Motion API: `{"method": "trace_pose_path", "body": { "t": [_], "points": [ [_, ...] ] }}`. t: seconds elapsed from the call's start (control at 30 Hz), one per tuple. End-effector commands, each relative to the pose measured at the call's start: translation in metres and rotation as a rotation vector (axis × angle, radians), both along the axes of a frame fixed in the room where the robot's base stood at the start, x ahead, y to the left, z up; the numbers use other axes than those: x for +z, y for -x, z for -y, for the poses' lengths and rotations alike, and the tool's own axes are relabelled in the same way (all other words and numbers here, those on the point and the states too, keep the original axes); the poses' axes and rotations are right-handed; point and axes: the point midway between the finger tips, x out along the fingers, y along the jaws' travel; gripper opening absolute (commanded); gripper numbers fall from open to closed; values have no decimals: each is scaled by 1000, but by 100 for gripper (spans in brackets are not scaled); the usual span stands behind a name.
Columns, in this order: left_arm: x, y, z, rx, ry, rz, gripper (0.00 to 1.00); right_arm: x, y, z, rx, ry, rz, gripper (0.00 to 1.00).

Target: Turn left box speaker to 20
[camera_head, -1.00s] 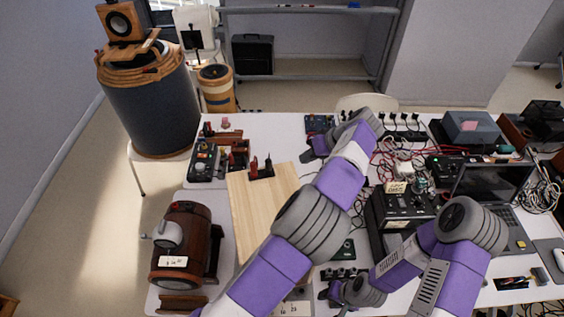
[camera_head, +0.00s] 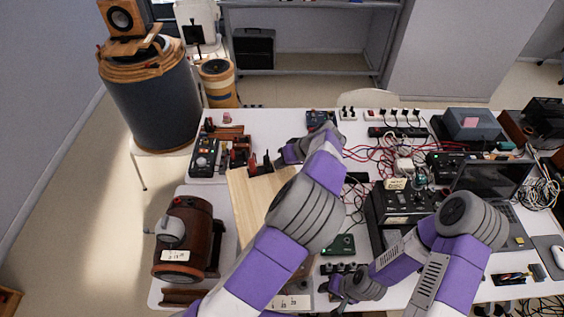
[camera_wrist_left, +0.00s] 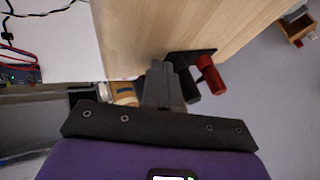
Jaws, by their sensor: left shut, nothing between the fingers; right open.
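A small box speaker (camera_head: 122,18) with a round cone stands on the large dark drum at the upper left. I cannot make out a dial or a setting of 20 on it. My left gripper (camera_head: 281,158) is shut and empty, over the far end of the wooden board (camera_head: 262,203). It is just right of a black and red stand (camera_head: 259,166). In the left wrist view, the closed fingers (camera_wrist_left: 161,84) are beside the stand's red upright (camera_wrist_left: 211,74); I cannot tell whether they touch. My right gripper (camera_head: 334,287) is open, low over the table's front.
A brown wooden cylinder (camera_head: 199,232) with a crank and label lies left of the board. A black instrument box (camera_head: 402,208), laptop (camera_head: 483,182) and tangled red cables (camera_head: 375,157) crowd the right. Small instruments (camera_head: 205,157) sit at the back left.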

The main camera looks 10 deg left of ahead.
Motion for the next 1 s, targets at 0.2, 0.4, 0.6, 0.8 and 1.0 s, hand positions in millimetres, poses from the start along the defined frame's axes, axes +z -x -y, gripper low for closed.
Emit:
{"method": "trace_pose_path", "body": {
  "t": [0.2, 0.4, 0.6, 0.8, 1.0],
  "points": [
    [-1, 0, -6, 2, 2, 1, 0, -5, 0, 0, 0, 0, 0, 43],
    [0, -1, -14, 0, 0, -1, 0, -8, 0, 0, 0, 0, 0, 43],
    [1, -1, -13, 0, 0, 0, 0, -7, 0, 0, 0, 0, 0, 43],
    [18, 2, 1, -3, 2, 2, 0, -10, 0, 0, 0, 0, 0, 43],
    [45, 7, 20, -3, 3, 2, 0, -12, 0, 0, 0, 0, 0, 43]
  ]
}}
